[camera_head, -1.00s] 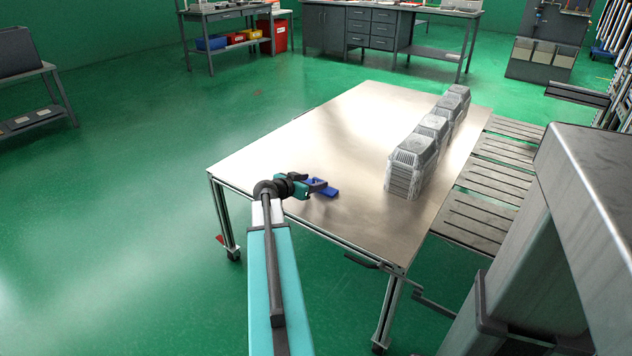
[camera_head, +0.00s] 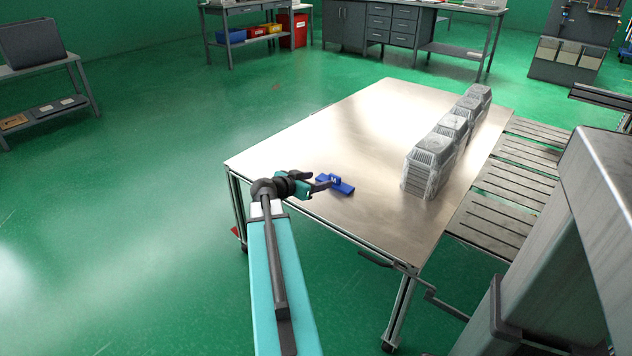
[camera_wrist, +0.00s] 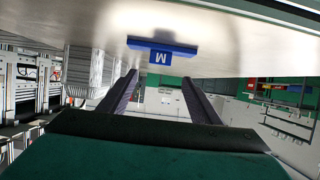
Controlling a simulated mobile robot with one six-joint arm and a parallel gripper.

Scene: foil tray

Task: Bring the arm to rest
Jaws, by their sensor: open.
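My arm reaches out to the near left edge of the metal table (camera_head: 370,125). My gripper (camera_head: 322,181) is at that edge, with its fingers apart and nothing between them. In the wrist view my gripper (camera_wrist: 160,85) shows two dark fingers spread wide. A blue piece marked with an M (camera_head: 335,185) lies on the table just beyond the fingertips. It also shows in the wrist view as a blue bar with a block (camera_wrist: 161,50), apart from the fingers.
A row of several stacked grey foil trays (camera_head: 428,166) stands along the table's right side. A slatted grey conveyor (camera_head: 508,188) adjoins that side. A large grey machine housing (camera_head: 575,230) is at the right front. The table's middle and the floor at left are clear.

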